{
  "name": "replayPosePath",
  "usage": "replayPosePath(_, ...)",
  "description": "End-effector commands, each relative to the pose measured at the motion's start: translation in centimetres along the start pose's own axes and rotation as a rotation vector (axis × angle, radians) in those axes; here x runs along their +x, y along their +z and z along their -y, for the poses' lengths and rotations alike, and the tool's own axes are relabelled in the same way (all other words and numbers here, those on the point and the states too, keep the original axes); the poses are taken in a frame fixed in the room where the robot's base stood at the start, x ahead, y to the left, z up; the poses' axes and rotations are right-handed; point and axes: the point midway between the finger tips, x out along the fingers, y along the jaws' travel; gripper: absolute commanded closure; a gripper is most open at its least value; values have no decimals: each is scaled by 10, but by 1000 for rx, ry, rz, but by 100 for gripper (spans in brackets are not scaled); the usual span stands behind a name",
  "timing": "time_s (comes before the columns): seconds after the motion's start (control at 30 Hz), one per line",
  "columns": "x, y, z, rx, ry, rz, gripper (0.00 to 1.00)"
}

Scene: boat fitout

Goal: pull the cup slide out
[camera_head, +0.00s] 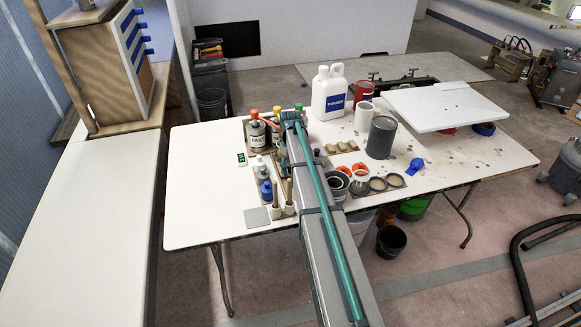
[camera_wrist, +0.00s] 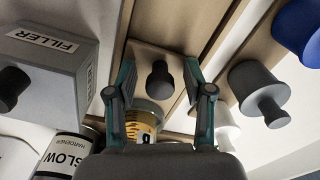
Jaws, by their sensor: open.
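In the wrist view a dark round knob (camera_wrist: 160,80) stands out from the end of a light wooden slide (camera_wrist: 150,58), which I take to be the cup slide. A clear cup with a yellow scale (camera_wrist: 147,112) shows just below the knob, partly hidden by my gripper. My gripper (camera_wrist: 158,76) is open, with one teal-edged finger on each side of the knob. I see no clear contact between fingers and knob. In the head view my arm crosses the table and hides the slide; the gripper's fingertips cannot be made out there.
A grey FILLER box (camera_wrist: 45,65) with its own knob stands close on the left in the wrist view. A SLOW hardener can (camera_wrist: 62,155) is below it. A grey stepped piece (camera_wrist: 258,90) is close on the right. A white jug (camera_head: 328,95) stands behind on the table.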

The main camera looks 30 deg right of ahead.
Motion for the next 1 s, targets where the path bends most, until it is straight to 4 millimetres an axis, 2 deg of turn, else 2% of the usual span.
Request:
replayPosePath(0.17, 0, 0, 0, 0, 0, 0, 50)
replayPosePath(0.47, 0, 0, 0, 0, 0, 0, 100)
replayPosePath(0.8, 0, 2, 1, 0, 0, 0, 100)
replayPosePath(0.87, 0, 8, 3, 0, 0, 0, 100)
replayPosePath(1.0, 0, 33, 14, 1, -1, 2, 100)
